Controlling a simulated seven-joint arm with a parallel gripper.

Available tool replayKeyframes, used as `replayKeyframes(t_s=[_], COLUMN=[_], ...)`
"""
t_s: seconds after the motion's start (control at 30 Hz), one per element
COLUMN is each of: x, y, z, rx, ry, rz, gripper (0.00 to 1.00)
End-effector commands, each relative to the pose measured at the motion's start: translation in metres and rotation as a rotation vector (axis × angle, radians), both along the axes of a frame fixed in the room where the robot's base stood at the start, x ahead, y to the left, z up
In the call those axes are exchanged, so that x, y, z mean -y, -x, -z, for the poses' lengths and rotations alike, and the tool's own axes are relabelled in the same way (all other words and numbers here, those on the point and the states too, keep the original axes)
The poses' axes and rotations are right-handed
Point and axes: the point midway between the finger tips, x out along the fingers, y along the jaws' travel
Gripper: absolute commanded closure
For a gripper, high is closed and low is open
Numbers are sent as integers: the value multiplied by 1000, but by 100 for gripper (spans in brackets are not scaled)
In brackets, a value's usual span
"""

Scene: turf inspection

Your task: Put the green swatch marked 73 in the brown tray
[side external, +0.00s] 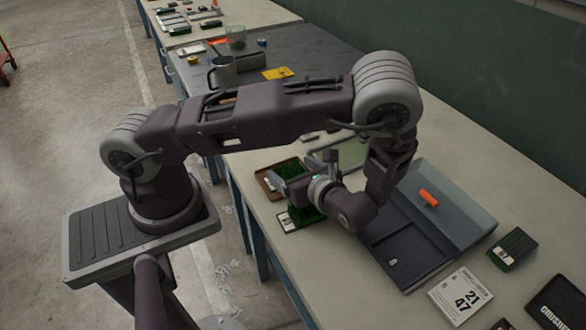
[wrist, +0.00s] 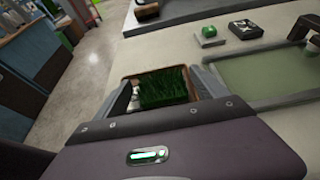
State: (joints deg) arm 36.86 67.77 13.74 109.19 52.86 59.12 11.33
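A green turf swatch (wrist: 163,88) sits between the two fingers of my gripper (wrist: 165,84) in the wrist view, and the fingers appear shut on it. In the side view my gripper (side external: 312,178) holds this dark green swatch (side external: 300,193) just in front of the brown tray (side external: 262,183). The tray's rim also shows behind the swatch in the wrist view (wrist: 127,82). Green turf shows at the tray in the side view. A white number label (side external: 286,220) shows low at the front; I cannot read it. Part of the tray is hidden by my gripper.
A blue-grey compartment box (side external: 462,212) with an orange piece stands right of my arm. Another labelled swatch (side external: 513,248) and a white number card (side external: 461,294) lie further right.

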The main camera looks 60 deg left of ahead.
Motion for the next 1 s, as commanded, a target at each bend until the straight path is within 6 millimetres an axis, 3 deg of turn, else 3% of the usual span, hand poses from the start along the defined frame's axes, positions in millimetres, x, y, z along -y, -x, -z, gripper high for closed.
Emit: replayKeyframes(t_s=[0.27, 0.4, 0.8, 1.0], x=[1, 1, 96, 110], y=[0, 0, -1, 1], z=[2, -11, -50, -66], rx=[-2, 2, 2, 23], ry=[5, 6, 5, 41], rz=[1, 0, 3, -36], gripper=[14, 14, 14, 14])
